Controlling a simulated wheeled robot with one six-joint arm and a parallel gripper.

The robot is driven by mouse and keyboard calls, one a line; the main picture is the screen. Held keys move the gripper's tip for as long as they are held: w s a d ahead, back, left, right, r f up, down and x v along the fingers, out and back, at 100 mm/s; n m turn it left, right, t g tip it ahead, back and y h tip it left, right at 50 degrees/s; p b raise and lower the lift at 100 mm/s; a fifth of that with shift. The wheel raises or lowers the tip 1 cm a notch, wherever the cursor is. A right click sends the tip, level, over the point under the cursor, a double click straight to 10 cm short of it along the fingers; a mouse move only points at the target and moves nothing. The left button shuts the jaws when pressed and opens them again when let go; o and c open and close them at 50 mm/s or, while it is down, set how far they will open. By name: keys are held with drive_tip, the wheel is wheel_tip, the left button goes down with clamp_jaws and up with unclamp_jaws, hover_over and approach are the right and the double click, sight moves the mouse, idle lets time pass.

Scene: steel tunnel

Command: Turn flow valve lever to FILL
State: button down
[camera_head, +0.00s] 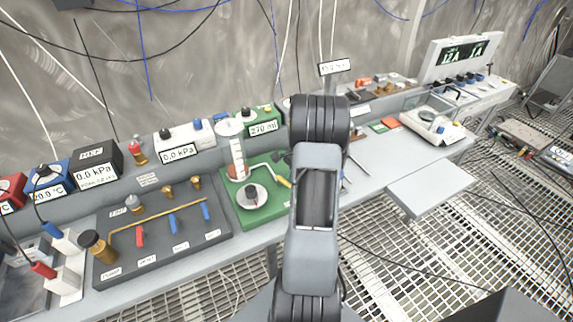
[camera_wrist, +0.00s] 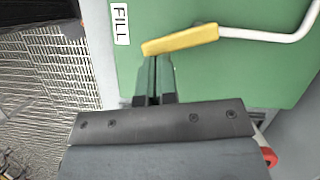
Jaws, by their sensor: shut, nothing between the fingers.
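The flow valve lever has a yellow handle (camera_wrist: 180,39) on a bent white rod (camera_wrist: 270,36), above a green panel. A white FILL label (camera_wrist: 120,22) is on the panel's edge, up and left of the handle. My gripper (camera_wrist: 153,62) is shut and empty, its fingertips just below the handle's left end. I cannot tell whether they touch it. In the head view the yellow handle (camera_head: 285,182) shows beside my arm, on the green panel (camera_head: 255,212). My arm hides the gripper and the panel's right part there.
A clear cylinder with red liquid (camera_head: 236,160) stands behind the lever. A dark valve board (camera_head: 160,240) with red and blue levers lies to the left. To the right the bench holds small items and a white device (camera_head: 432,125). Grating floor (camera_head: 400,270) lies in front.

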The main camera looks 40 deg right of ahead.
drive_tip(key=shift+s+a+m+t, duration=0.15)
drive_tip(key=shift+a+m+t, duration=0.15)
drive_tip(key=shift+m, duration=0.4)
drive_tip(key=shift+s+a+m+t, duration=0.1)
drive_tip(key=shift+a+m+t, duration=0.15)
drive_tip(key=shift+m, duration=0.45)
drive_tip(key=shift+a, duration=0.1)
drive_tip(key=d, duration=0.2)
drive_tip(key=s+d, duration=0.1)
drive_tip(key=d, duration=0.1)
drive_tip(key=shift+d+r+p, duration=0.1)
drive_tip(key=shift+d+p, duration=0.05)
drive_tip(key=shift+p, duration=0.25)
drive_tip(key=w+b+v, duration=0.1)
drive_tip(key=v, duration=0.8)
drive_tip(key=shift+s+r, duration=0.4)
